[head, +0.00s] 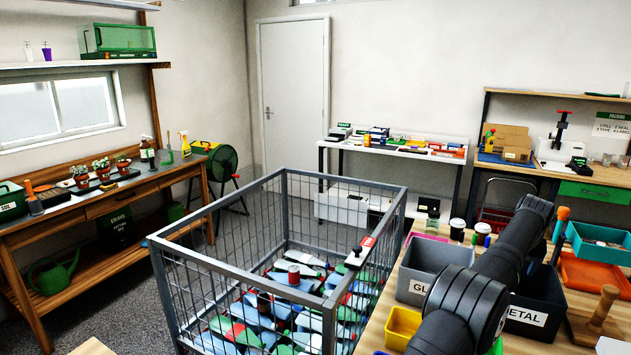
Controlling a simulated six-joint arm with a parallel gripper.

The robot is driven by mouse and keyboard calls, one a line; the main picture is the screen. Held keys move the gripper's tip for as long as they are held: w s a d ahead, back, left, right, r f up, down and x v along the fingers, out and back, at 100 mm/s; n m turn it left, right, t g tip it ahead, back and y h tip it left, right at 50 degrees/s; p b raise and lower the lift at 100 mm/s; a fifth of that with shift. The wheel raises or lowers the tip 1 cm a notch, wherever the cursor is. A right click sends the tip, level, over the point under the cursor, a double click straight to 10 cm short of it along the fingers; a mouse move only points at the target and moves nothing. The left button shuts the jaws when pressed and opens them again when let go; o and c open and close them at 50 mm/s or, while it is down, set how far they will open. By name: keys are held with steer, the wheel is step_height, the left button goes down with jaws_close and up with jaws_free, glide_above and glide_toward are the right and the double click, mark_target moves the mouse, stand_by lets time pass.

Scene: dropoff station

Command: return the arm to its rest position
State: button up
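My dark arm crosses the right foreground, above the wooden worktable (385,318). One thick joint is low at the front, and a link runs up and right to another joint. My gripper is not visible in the head view, so I cannot see its fingers or whether it holds anything. The arm hides part of the table and the bins behind it.
A wire cage (345,205) full of bottles stands left of the table, a red-and-white device (360,252) on its rim. Near the arm are a grey bin (425,265), a dark bin marked METAL (545,300), a yellow bin (403,325) and a teal tray (600,243).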

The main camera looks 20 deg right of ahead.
steer(key=w+a+r+n, duration=0.1)
steer(key=w+a+r, duration=0.3)
steer(key=w+a, duration=0.8)
steer(key=w+a+r+n, duration=0.1)
steer(key=w+a+r, duration=0.3)
steer(key=w+a, duration=0.85)
steer(key=w+a+r+n+y, duration=0.1)
steer(key=w+a, duration=0.4)
steer(key=a, duration=1)
steer(key=w+a+r+n+t, duration=0.1)
steer(key=w+a, duration=0.3)
steer(key=a, duration=1.1)
steer(key=shift+w+n+y, duration=0.35)
steer(key=shift+n+y, duration=0.05)
steer(key=shift+n, duration=0.5)
steer(key=shift+a, duration=0.1)
